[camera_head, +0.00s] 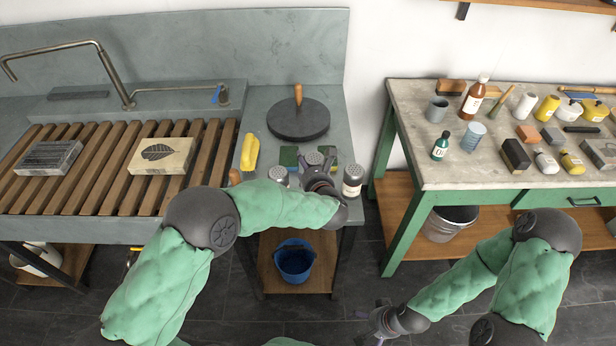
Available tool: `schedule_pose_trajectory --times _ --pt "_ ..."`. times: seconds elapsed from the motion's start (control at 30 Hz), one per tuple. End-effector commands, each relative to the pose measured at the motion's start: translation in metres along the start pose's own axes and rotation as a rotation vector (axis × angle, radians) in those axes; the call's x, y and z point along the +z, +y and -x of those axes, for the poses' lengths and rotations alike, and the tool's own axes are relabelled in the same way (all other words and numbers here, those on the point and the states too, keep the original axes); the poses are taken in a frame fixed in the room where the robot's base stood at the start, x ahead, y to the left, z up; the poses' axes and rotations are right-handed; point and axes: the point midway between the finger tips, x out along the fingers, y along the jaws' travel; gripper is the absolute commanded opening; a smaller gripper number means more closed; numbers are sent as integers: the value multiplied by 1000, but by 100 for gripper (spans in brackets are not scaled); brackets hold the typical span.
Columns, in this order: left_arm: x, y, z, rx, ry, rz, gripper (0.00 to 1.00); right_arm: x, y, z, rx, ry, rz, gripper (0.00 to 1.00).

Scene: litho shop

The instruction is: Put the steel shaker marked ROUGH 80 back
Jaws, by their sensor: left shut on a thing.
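Three steel shakers with perforated tops are at the front of the grey stone counter. One (278,176) stands left of my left gripper, and one with a pale label band (352,179) stands to its right. The middle shaker (314,158) is at the fingers of my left gripper (320,165), which is shut on it. The gripper and wrist hide most of its body, so I cannot tell whether it touches the counter. I cannot read ROUGH 80 on any shaker. My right gripper (366,326) is low over the floor, empty, with its fingers apart.
A dark round disc with a wooden handle (298,118) lies behind the shakers. A slatted rack (110,190) holds two stones. A blue bucket (294,262) is below. The right bench (440,165) is crowded with bottles.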

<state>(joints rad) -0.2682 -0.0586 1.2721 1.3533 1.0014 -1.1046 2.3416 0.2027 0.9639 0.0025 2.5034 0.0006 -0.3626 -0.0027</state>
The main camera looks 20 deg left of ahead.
Motion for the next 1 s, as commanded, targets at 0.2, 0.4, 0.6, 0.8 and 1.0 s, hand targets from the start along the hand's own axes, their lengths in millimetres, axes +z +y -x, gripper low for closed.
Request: schedule_pose_trajectory --times 0.2,0.4,0.6,0.8,1.0 --pt "-34 0 -11 0 2 -2 43 -1 4 -12 0 0 0 100" --pt "-39 0 -12 0 -1 1 43 -1 5 -13 0 0 0 100" --pt "-40 -1 -13 0 -1 1 43 -1 5 -14 0 1 0 100" --pt "-43 -1 -13 -1 2 -1 100 -1 6 -17 0 0 0 100" --pt "-43 -1 -13 -1 2 -1 100 -1 6 -16 0 0 0 100"
